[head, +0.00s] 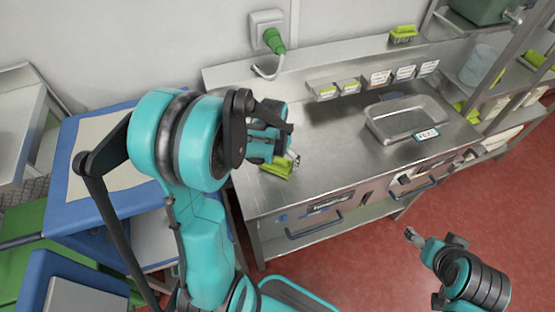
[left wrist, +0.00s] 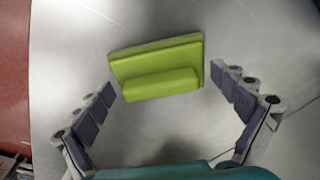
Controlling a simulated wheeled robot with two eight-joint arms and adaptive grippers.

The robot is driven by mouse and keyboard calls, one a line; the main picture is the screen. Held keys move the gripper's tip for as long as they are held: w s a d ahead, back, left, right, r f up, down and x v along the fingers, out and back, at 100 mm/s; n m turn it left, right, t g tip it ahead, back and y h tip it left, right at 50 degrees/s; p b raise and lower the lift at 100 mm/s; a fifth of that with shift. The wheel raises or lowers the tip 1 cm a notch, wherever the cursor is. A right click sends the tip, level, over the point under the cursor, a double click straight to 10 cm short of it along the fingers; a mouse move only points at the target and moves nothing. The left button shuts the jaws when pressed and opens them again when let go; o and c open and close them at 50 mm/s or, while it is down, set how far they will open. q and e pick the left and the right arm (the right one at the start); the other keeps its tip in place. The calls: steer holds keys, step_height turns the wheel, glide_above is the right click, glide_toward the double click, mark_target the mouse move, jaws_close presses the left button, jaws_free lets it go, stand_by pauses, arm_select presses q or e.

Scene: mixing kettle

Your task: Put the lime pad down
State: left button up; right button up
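The lime pad (left wrist: 155,67) is a flat lime block with a raised bar. It lies on the steel worktop (left wrist: 150,130) in the left wrist view. In the head view the pad (head: 277,168) shows partly, near the worktop's front left corner, below my left gripper (head: 284,157). My left gripper (left wrist: 164,80) has its fingers spread on both sides of the pad, with small gaps seen between fingertips and pad. My right gripper (head: 432,239) is at the lower right over the red floor, away from the worktop; its finger opening is unclear.
A steel tray (head: 380,130) is set at the right of the worktop. Several small labelled bins line the back edge, some with lime items. Another lime pad (head: 403,33) is at the back. A green plug (head: 274,40) is on the wall. The worktop's middle is clear.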

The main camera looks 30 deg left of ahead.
mark_target(276, 166)
arm_select(q)
steer(key=shift+r, duration=0.15)
steer(key=shift+r+p, duration=0.3)
steer(key=shift+p, duration=0.05)
step_height(276, 166, up, 11)
steer(key=s+p, duration=0.2)
steer(key=p, duration=0.2)
steer(key=s+d+r+t, duration=0.5)
steer(key=s+d+r, duration=0.1)
steer(key=s+d, duration=0.3)
steer(key=shift+d+r+m+t, duration=0.2)
steer(key=shift+d+m+t, duration=0.2)
steer(key=shift+d, duration=0.4)
